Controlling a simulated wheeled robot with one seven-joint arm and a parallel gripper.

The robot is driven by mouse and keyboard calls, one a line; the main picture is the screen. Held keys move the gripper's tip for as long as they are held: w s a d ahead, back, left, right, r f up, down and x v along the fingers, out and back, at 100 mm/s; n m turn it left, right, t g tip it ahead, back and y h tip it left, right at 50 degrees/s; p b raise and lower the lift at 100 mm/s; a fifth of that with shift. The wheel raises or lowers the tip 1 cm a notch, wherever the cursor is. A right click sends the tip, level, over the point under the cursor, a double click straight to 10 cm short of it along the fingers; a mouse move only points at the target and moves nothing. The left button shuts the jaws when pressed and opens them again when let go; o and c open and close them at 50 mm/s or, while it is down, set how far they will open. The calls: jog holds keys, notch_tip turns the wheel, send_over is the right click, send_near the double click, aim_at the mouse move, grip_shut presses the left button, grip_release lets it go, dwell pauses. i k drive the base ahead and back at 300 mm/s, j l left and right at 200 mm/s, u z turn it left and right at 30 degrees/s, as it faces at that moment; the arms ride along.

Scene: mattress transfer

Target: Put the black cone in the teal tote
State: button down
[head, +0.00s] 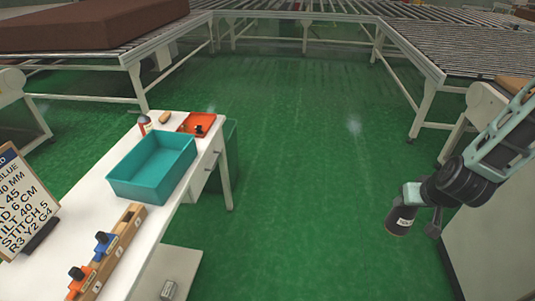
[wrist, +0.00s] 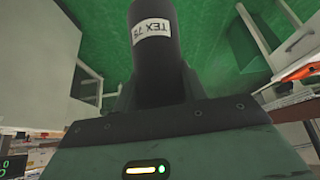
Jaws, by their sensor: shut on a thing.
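The black cone (head: 400,218), with a white label, hangs from my gripper (head: 422,208) at the right of the head view. My gripper is shut on it, above the green floor and well apart from the table. The black cone (wrist: 158,70) also fills the middle of the wrist view, its label reading "TEX 75" upside down. The teal tote (head: 120,188) stands on the white table at the left of the head view. The part of its inside that shows is empty.
The white table (head: 50,262) also bears a wooden rack (head: 118,250) with blue and orange items, an orange tray (head: 197,123), a red bottle (head: 145,124) and a sign (head: 20,205). Roller conveyors (head: 450,38) stand behind. Open green floor (head: 300,190) lies between table and gripper.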

aim_at(157, 164)
jog(key=i+u, duration=0.1)
jog(key=u, duration=0.35)
jog(key=i+l+u, duration=0.1)
jog(key=u, duration=0.35)
jog(key=i+l+u, duration=0.1)
jog(key=u, duration=0.35)
jog(key=i+l+u, duration=0.1)
jog(key=u, duration=0.35)
jog(key=l+u, duration=0.25)
jog(key=u, duration=0.2)
jog(key=l+u, duration=0.2)
jog(key=u, duration=0.25)
jog(key=i+l, duration=0.25)
jog(key=i, duration=0.2)
